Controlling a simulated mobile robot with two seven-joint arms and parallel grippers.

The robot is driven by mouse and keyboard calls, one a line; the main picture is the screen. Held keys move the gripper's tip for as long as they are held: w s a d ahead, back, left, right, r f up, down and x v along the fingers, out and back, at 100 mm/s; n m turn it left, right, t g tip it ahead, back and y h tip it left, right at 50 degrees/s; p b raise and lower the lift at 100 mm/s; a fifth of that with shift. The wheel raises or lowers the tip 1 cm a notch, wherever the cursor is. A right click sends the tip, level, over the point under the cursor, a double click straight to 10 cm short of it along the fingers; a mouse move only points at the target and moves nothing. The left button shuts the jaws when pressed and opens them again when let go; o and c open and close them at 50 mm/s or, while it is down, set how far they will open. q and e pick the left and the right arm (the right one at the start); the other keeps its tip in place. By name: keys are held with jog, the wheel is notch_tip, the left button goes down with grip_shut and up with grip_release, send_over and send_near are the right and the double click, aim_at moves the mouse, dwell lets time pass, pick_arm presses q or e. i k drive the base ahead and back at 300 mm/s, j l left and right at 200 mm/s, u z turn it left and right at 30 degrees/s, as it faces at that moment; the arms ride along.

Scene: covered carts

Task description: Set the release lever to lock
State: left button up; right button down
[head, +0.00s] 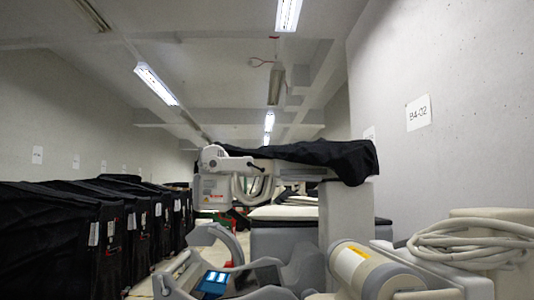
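A pale grey machine arm (215,185) with a round joint and hanging hoses stands in the middle, partly under a black cover (320,158). A small dark handle-like part (257,166) shows on its side. I cannot tell whether this is the release lever, or which setting it has. No lever with a readable lock mark shows. Neither of my grippers can be made out in the head view.
Black-covered carts (60,235) line the left side. A curved grey frame (222,235) and a blue-lit panel (213,283) stand low in front. A grey-and-cream cylinder (375,270) and a coiled pale cable (470,242) fill the lower right. A concrete wall (460,60) bounds the right.

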aim_at(249, 165)
jog(key=i+j, duration=0.1)
jog(key=j, duration=0.25)
jog(key=i+j, duration=0.1)
jog(key=j, duration=0.2)
jog(key=i+j, duration=0.1)
jog(key=j, duration=0.25)
jog(key=i+j+z, duration=0.1)
jog(key=i+j, duration=0.5)
jog(key=j, duration=0.2)
jog(key=i+z, duration=0.1)
jog(key=i, duration=0.45)
jog(key=i+j, duration=0.1)
jog(key=i, duration=0.5)
jog(key=z, duration=0.05)
